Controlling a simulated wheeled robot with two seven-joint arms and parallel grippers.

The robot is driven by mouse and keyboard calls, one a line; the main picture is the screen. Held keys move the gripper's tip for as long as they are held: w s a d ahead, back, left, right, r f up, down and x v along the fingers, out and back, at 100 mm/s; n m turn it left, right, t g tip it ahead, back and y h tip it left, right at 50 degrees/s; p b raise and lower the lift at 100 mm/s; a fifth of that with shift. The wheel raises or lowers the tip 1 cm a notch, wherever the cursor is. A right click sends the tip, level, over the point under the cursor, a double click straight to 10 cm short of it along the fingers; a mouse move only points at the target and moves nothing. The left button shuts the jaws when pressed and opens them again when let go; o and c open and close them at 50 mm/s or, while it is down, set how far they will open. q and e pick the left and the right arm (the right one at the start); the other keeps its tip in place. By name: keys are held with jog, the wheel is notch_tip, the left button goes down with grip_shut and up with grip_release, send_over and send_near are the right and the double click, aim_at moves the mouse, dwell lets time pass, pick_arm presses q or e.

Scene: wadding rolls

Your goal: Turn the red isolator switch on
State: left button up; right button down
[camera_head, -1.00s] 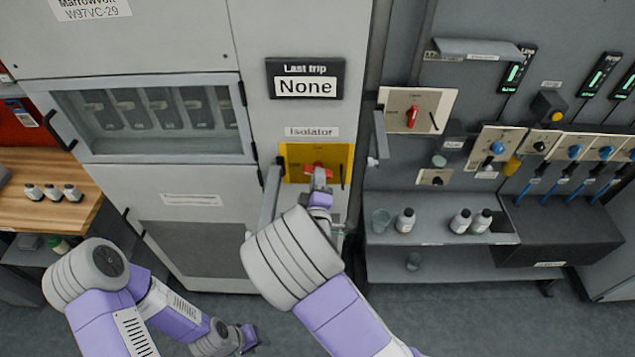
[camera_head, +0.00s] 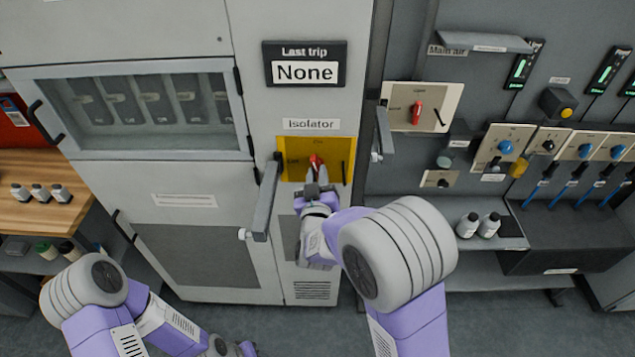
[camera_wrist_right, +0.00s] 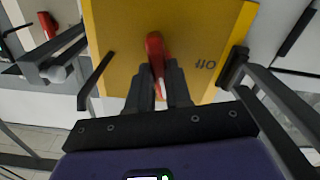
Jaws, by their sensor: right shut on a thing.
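The red isolator switch handle (camera_head: 316,162) sits on a yellow plate (camera_head: 337,172) under the "Isolator" label. It stands close to upright, slightly tilted. My right gripper (camera_head: 315,181) reaches it from below and is shut on it. In the right wrist view, the two dark fingers (camera_wrist_right: 160,88) hold the end of the red handle (camera_wrist_right: 155,50) that has a white mark. The word "Off" is on the yellow plate (camera_wrist_right: 120,40) beside the handle, which does not point at it. My left gripper (camera_head: 240,348) is at the bottom edge, mostly cut off.
The "Last trip" sign (camera_head: 305,64) reads None. A panel with another red switch (camera_head: 417,112) is to the right.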

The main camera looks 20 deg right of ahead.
jog(key=shift+m+b, duration=1.25)
jog(key=shift+m, duration=0.55)
jog(key=c, duration=1)
grip_release()
jog(key=shift+c, duration=0.2)
jog(key=v, duration=0.7)
jog(key=shift+s, duration=0.3)
jog(key=shift+a, duration=0.1)
